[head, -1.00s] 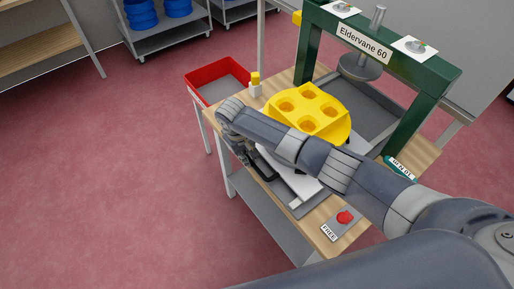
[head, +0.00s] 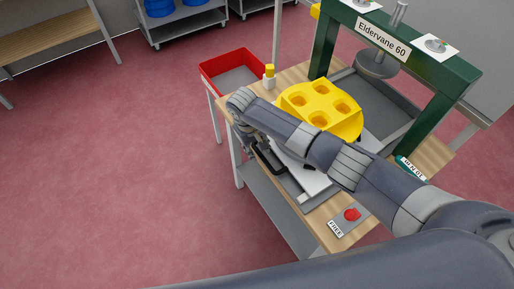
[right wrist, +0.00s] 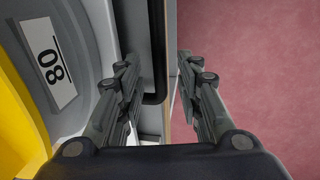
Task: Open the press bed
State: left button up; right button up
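The press bed (head: 311,183) is a pale grey slide with a black bar handle (head: 272,168) at its front edge. A yellow round block (head: 330,94) with several hollows sits on it, out in front of the green press frame (head: 455,75). My right gripper (head: 262,152) is at the handle, partly hidden by my own arm. In the right wrist view its fingers (right wrist: 158,88) are open, with the black handle (right wrist: 151,45) between them, nearer the left finger. I see no clear grip on it. My left gripper is not in view.
A red bin (head: 230,61) stands beyond the table's left end. A yellow-topped item (head: 269,77) stands on the wooden tabletop. A red button (head: 352,214) sits at the front near corner. The floor in front is clear.

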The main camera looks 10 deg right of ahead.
notch_tip(320, 180, up, 11)
jog(key=a, duration=0.2)
jog(key=shift+s+r, duration=0.2)
jog(key=shift+s, duration=0.25)
